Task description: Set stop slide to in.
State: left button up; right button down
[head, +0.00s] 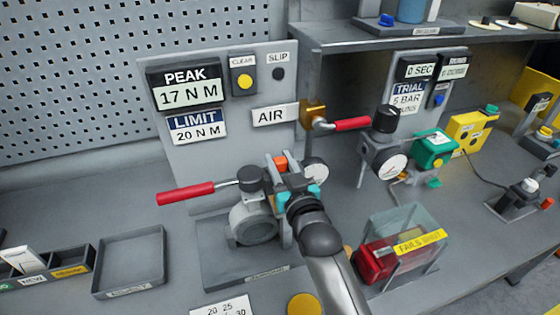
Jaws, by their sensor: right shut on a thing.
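The valve actuator fixture (253,222) stands on a grey base plate on the bench, with a long red-handled lever (186,193) reaching left from its top. My right gripper (284,174) comes in from below and is shut at the fixture's right side, on a small orange part (281,162) beside the lever hub. This part appears to be the stop slide. The gripper hides most of it, so I cannot tell whether it is in or out. My left gripper is not in view.
A panel reading PEAK 17 N M (186,95) stands behind. A red air valve handle (352,124) and a pressure gauge (389,165) are to the right. A clear-covered red box (376,262) stands close to my right arm. An empty tray (130,262) lies left.

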dwell(0.3)
jog(key=shift+s+a+p, duration=0.1)
jog(key=shift+a+p, duration=0.15)
jog(key=shift+p, duration=0.25)
jog(key=c, duration=0.5)
grip_release()
